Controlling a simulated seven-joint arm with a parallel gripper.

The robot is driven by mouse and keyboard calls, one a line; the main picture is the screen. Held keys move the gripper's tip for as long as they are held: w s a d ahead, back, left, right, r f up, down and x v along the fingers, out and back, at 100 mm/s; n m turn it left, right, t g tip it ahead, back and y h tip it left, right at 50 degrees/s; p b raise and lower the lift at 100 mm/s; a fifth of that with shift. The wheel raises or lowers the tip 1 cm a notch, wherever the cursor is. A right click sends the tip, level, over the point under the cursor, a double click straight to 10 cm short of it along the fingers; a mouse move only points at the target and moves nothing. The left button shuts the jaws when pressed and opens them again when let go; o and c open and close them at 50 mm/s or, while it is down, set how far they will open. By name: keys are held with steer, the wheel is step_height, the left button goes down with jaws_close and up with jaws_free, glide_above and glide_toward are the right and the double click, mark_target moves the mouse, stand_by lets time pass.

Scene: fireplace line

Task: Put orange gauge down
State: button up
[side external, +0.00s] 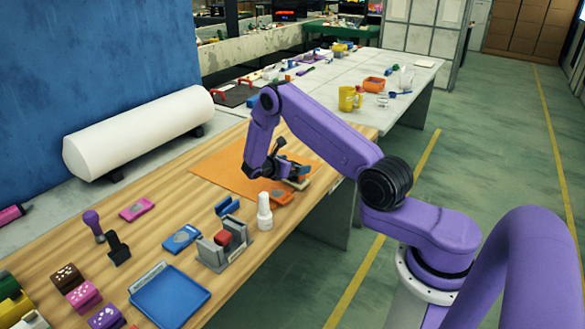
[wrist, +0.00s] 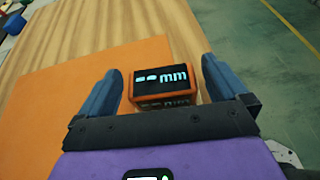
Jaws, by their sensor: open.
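The orange gauge (wrist: 162,99) is a small orange box with a dark face showing pale dashes and "mm". In the wrist view it sits between my two blue fingers, with a gap visible on each side. It appears to rest on the orange mat (wrist: 60,110), near the mat's edge. My gripper (wrist: 162,85) is open around it. In the side view my gripper (side external: 292,175) is low over the mat's near right part, and I cannot clearly make out the gauge there.
A grey holder with a red block (side external: 223,238), a blue tray (side external: 169,295) and stamps lie nearer the camera. The mat (side external: 217,167) is mostly bare to the left.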

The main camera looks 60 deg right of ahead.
steer(key=s+a+r+m+t+y, duration=0.1)
steer(key=a+r, duration=0.4)
steer(key=a, duration=0.5)
steer(key=a+r+m+y, duration=0.1)
steer(key=a+r+y, duration=0.1)
steer(key=a+r, duration=0.5)
steer(key=s+a+r+m+t+y, duration=0.1)
steer(key=s+a+r+y, duration=0.15)
steer(key=s+a, duration=0.55)
steer(key=s+a+r+y, duration=0.1)
steer(key=s+a+y, duration=0.1)
steer(key=s, duration=0.6)
steer(key=s+a+r+m+y, duration=0.1)
steer(key=s+a+r+y, duration=0.1)
steer(key=s, duration=0.7)
steer(key=s+a+r+y, duration=0.1)
steer(key=s+a+y, duration=0.2)
steer(key=s, duration=0.5)
steer(key=shift+s+r+g+y, duration=0.2)
steer(key=shift+g+y, duration=0.1)
steer(key=shift+y, duration=0.45)
stand_by(1.2)
